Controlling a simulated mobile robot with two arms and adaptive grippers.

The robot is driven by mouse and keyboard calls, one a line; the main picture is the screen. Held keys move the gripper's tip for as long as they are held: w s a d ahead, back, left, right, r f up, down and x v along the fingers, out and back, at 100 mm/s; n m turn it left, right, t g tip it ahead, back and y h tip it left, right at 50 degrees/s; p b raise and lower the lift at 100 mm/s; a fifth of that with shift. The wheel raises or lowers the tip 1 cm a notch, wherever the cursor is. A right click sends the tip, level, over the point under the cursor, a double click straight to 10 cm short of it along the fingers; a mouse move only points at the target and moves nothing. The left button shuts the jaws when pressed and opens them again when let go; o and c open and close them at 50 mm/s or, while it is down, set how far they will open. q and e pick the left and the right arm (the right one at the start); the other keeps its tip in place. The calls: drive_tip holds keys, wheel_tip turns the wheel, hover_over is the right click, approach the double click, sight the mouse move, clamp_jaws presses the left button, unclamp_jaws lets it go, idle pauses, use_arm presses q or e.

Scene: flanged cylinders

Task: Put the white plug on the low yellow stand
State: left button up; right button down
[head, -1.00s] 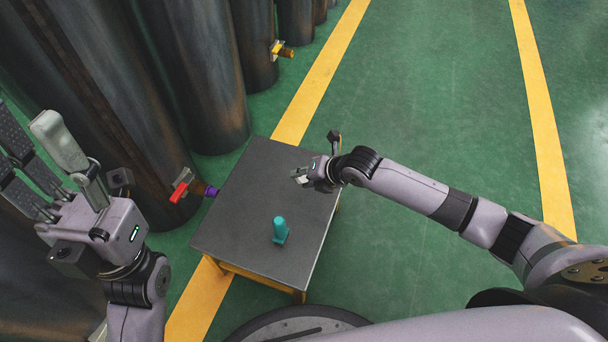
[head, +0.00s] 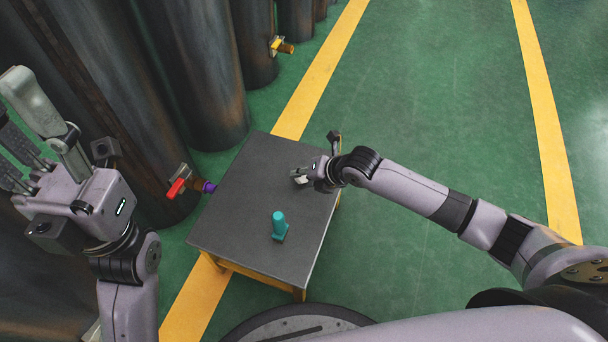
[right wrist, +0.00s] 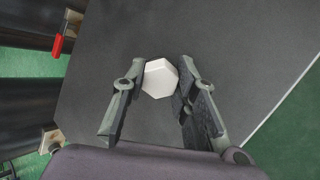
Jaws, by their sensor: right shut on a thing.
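The low yellow stand (head: 240,190) has a dark grey top and a yellow frame. My right gripper (head: 301,178) is over the right part of its top in the head view. In the right wrist view my right gripper (right wrist: 160,85) is shut on the white plug (right wrist: 160,77), whose hexagonal end shows between the fingertips. In the head view the white plug (head: 300,180) is a small pale patch at the fingers. I cannot tell whether it touches the top. My left gripper (head: 18,108) is open and empty at the far left, away from the stand.
Dark cylinders (head: 190,70) line the left and back. Green floor lies open to the right.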

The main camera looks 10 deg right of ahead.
drive_tip(key=shift+f, duration=0.1)
drive_tip(key=c, duration=1.2)
unclamp_jaws()
drive_tip(key=v, duration=1.2)
